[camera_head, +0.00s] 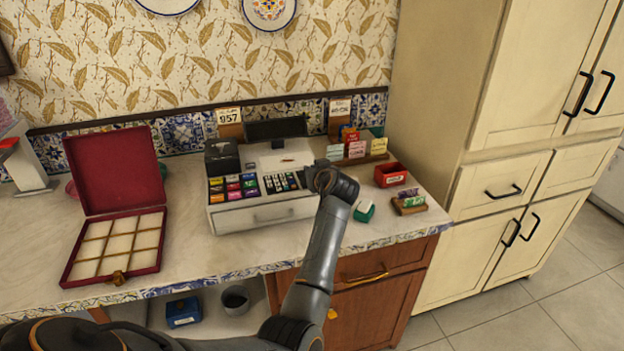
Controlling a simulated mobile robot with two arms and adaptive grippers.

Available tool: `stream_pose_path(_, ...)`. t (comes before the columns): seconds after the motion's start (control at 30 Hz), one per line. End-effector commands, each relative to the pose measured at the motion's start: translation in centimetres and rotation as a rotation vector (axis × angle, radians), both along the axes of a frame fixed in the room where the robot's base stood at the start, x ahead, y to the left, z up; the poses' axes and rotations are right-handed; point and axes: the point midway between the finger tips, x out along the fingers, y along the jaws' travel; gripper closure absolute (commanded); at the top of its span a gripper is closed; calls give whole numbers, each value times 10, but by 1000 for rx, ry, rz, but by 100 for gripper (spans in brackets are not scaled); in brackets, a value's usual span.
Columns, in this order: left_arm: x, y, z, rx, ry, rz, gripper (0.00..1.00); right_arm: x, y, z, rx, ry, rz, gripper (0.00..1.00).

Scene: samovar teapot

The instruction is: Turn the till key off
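The till (262,214) is a white cash register on the counter, with coloured and dark keys on its sloped top and a dark display (276,129) at the back. Its drawer front faces me and looks shut.
An open red box (161,230) with compartments stands left of the till. A red bin (391,174), a card rack (358,160), a green item (364,212) and a wooden card holder (409,204) lie to the right. A tall cream cabinet (440,100) bounds the counter's right end.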

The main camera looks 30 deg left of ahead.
Motion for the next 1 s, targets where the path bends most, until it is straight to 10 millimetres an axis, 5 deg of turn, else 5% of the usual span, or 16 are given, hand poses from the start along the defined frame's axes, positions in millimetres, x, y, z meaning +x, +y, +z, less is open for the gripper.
stream_pose_path(0.43, 0, 0, 0, 0, 0, 11, 100, 0, 0, -3, 0, 0, 1, 100)
stream_pose_path(0.57, 0, 0, 1, 0, 0, 11, 70, 0, 0, -3, 0, 0, 1, 100)
stream_pose_path(1.0, 1, 0, 13, 0, -5, 11, 69, 1, -2, -3, -2, -1, 1, 100)
